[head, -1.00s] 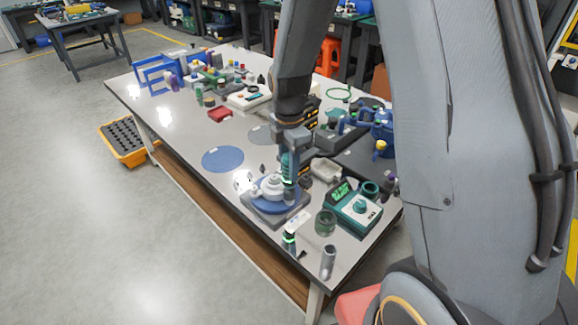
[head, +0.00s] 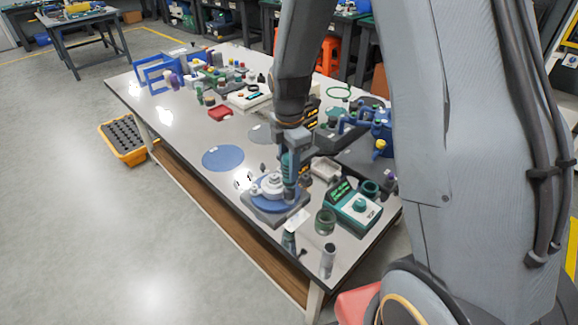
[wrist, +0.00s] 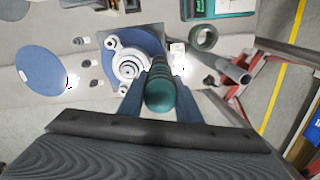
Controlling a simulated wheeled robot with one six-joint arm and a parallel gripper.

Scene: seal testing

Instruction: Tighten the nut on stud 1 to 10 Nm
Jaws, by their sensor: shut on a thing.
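My gripper (wrist: 160,85) is shut on a teal, ribbed power driver (wrist: 160,97). In the head view the driver (head: 287,167) hangs upright below my wrist, its lower end at the right side of the white flanged part (head: 271,187). In the wrist view this flange (wrist: 127,68) has a ringed centre and round lugs. It sits on a blue disc (wrist: 111,76) over a grey base (head: 262,208). The driver hides the lug under it, so I cannot tell whether its socket touches a nut. Stud numbers are not readable.
A teal controller (head: 358,208) with a dial and lit display stands right of the fixture. A dark green ring-shaped cup (head: 325,221) and a grey cylinder (head: 328,260) stand near the front edge.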

